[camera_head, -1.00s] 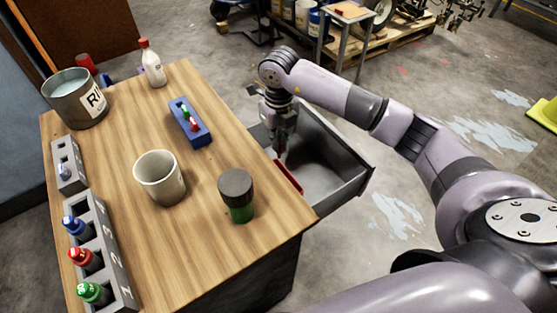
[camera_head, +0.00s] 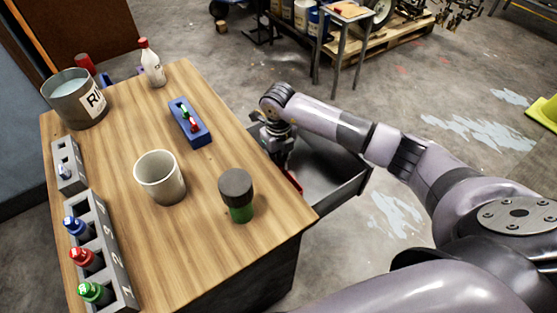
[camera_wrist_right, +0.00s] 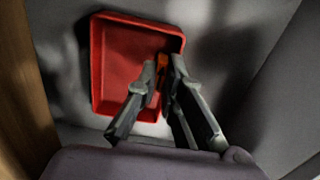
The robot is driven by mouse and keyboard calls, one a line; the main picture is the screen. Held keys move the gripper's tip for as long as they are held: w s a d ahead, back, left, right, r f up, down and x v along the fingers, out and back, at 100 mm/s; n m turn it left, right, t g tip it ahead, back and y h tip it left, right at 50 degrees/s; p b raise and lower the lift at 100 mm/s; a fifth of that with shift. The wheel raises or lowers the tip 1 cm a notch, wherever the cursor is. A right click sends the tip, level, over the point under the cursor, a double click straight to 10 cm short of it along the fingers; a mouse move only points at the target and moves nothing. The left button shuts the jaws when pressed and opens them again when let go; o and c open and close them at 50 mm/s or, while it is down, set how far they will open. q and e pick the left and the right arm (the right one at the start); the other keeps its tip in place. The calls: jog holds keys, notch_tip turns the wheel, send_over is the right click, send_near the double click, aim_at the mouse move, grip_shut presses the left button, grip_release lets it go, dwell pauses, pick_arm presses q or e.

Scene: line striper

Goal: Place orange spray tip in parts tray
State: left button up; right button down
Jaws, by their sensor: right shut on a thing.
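My right gripper (camera_head: 284,166) reaches down into the open drawer (camera_head: 335,175) on the right side of the workbench. I cannot tell whether the tip touches the tray floor. In the head view only a sliver of the red tray (camera_head: 294,182) shows. My left gripper is not in view.
On the bench stand a blue holder (camera_head: 200,139) with red and green tips, a cup (camera_head: 161,180), a dark-capped green jar (camera_head: 237,195), a white bottle (camera_head: 152,66), a paint can (camera_head: 76,100) and a grey rack (camera_head: 112,255) with several colored bottles. The drawer walls surround the gripper.

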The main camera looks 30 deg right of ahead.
jog(key=c, duration=1.7)
grip_release()
jog(key=shift+f, duration=0.1)
notch_tip(320, 180, up, 12)
jog(key=shift+r+b, duration=0.2)
jog(key=shift+b, duration=0.25)
